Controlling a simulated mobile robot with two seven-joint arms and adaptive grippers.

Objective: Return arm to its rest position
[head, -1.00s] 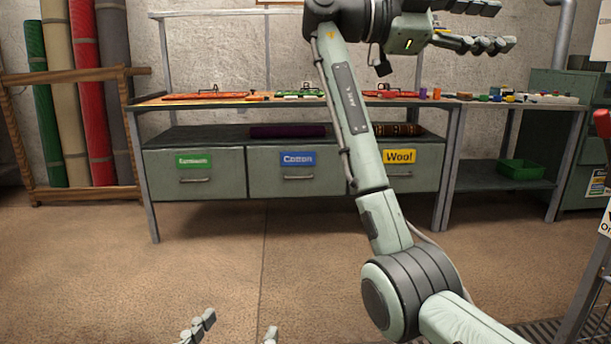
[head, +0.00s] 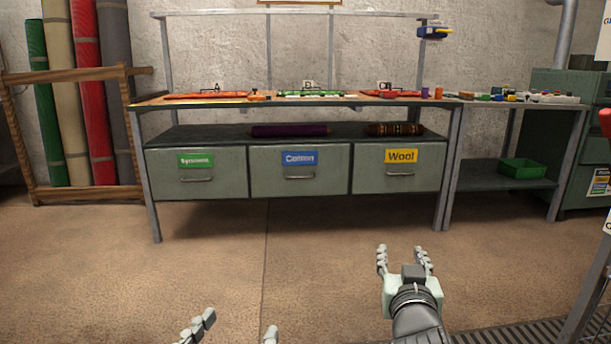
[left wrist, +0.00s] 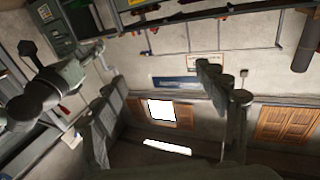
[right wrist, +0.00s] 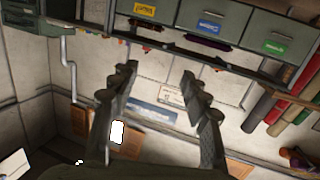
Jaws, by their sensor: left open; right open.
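My right gripper (head: 404,256) is low in front of the workbench in the head view, above the brown floor. Its fingers point toward the bench, spread apart and empty. In the right wrist view its two fingers (right wrist: 160,85) stand apart with nothing between them. My left gripper (head: 238,330) shows only as fingertips at the bottom edge of the head view. In the left wrist view its fingers (left wrist: 165,95) are wide apart and empty. Most of both arms is out of the head view.
A workbench (head: 250,115) with drawers marked Cotton (head: 300,182) and Wool (head: 400,182) stands ahead. A purple roll (head: 288,131) lies on its shelf. Rolled rugs (head: 85,100) stand in a wooden rack at left. A side table (head: 520,178) with a green bin (head: 522,168) is at right. The floor between is clear.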

